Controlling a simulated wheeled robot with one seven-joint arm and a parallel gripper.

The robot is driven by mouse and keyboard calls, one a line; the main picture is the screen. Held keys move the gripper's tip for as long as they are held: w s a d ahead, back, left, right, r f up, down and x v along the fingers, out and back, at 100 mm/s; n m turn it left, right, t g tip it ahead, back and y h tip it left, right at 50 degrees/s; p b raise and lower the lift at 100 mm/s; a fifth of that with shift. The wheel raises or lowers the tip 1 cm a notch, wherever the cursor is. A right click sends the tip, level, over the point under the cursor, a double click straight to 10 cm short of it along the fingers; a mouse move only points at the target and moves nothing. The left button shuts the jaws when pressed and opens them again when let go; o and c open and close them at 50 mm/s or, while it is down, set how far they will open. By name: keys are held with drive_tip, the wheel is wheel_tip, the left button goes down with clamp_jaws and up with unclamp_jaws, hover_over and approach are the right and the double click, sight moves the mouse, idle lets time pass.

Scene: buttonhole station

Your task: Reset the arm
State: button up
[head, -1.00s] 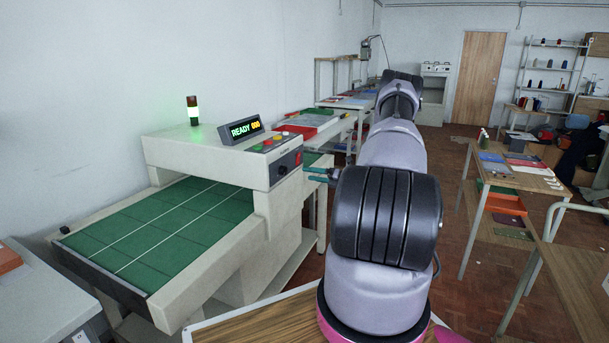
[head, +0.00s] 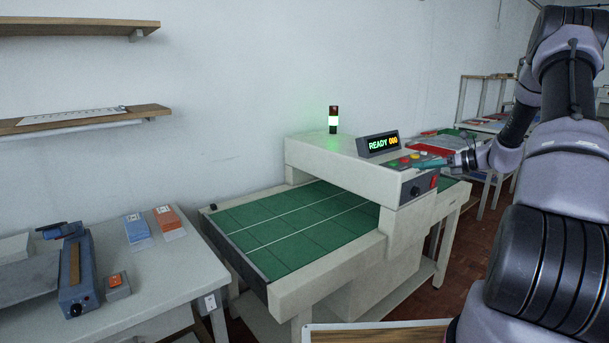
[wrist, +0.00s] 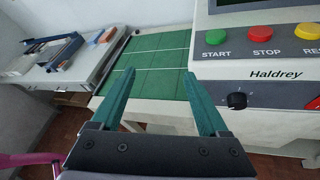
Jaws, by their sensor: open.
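My gripper (head: 440,163) is open and empty, in front of the cream machine's (head: 345,153) control panel in the head view. In the wrist view its two teal fingers (wrist: 158,74) stand wide apart with nothing between them. In the head view the arm reaches in from the right.
The machine's display (head: 380,145) reads READY, with digits hard to read; its signal tower (head: 333,120) glows green. The green conveyor bed (head: 290,220) is bare. A grey side table (head: 175,265) on the left holds a blue device (head: 77,275) and small stacks. Shelves (head: 80,120) hang above.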

drive_tip(key=s+a+r+n+g+h, duration=0.4)
drive_tip(key=s+a+r+n, duration=0.8)
drive_tip(key=s+a+r, duration=0.3)
drive_tip(key=s+r+n+t+h, duration=0.1)
drive_tip(key=s+r+n+h, duration=0.2)
drive_tip(key=s+n, duration=0.3)
drive_tip(key=s+a+r+n+t+h, duration=0.1)
drive_tip(key=s+r+n, duration=0.4)
drive_tip(key=s, duration=1.2)
drive_tip(key=shift+n+t+h, duration=0.6)
drive_tip(key=shift+n+h, duration=0.3)
drive_tip(key=shift+n, duration=0.1)
